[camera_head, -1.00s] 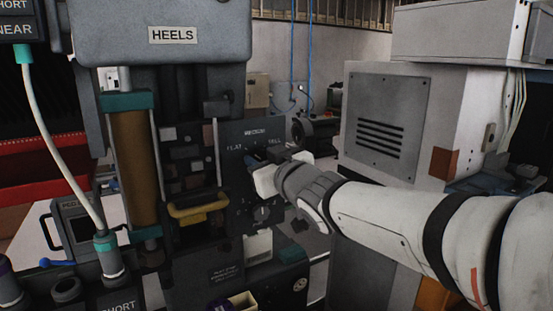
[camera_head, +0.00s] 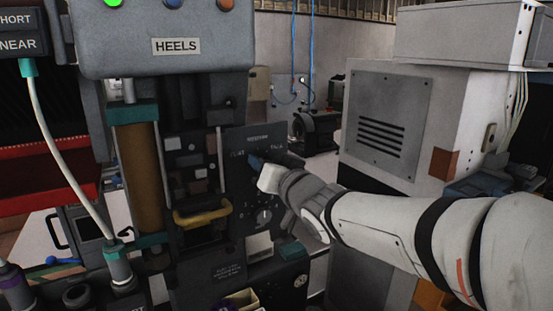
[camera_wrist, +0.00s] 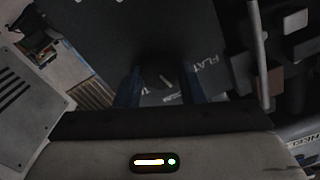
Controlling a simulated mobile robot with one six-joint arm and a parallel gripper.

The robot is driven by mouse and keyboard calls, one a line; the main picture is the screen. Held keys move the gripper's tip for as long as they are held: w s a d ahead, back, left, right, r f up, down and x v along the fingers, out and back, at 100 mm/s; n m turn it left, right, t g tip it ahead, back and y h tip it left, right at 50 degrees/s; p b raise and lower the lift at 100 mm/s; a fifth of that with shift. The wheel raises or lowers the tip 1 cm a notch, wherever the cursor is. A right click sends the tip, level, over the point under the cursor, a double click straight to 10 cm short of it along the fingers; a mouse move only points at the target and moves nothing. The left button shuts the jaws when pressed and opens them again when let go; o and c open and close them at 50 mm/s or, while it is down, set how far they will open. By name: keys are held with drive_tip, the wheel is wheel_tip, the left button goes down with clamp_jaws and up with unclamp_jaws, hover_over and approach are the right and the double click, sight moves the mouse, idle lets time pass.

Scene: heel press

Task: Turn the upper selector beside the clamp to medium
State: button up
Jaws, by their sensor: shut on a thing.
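The dark selector panel (camera_head: 241,187) stands right of the clamp, with a label at its top centre, apparently MEDIUM, and smaller labels on either side. My gripper (camera_head: 254,161) reaches it from the right, at its upper part, and hides the upper selector in the head view. In the wrist view, the dark round upper selector (camera_wrist: 153,77) sits between the blue fingers of my gripper (camera_wrist: 158,88), which are shut on it. A pale mark shows on the knob, but its exact setting is unclear. FLAT is readable beside the right finger.
The lower selector (camera_head: 264,216) is just below my gripper. The clamp has a yellow handle (camera_head: 202,214) to the left, under the HEELS housing (camera_head: 165,47). A grey vented cabinet (camera_head: 388,125) stands to the right, behind my arm.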

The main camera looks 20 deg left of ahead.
drive_tip(key=shift+m+p, duration=0.4)
drive_tip(key=shift+m, duration=0.8)
drive_tip(key=shift+f, duration=0.1)
drive_tip(key=o, duration=1)
drive_tip(key=shift+d, duration=0.1)
drive_tip(key=b+v, duration=0.1)
drive_tip(key=v, duration=0.6)
drive_tip(key=shift+s+d+b, duration=0.2)
drive_tip(key=shift+d+b, duration=0.1)
drive_tip(key=shift+d, duration=0.05)
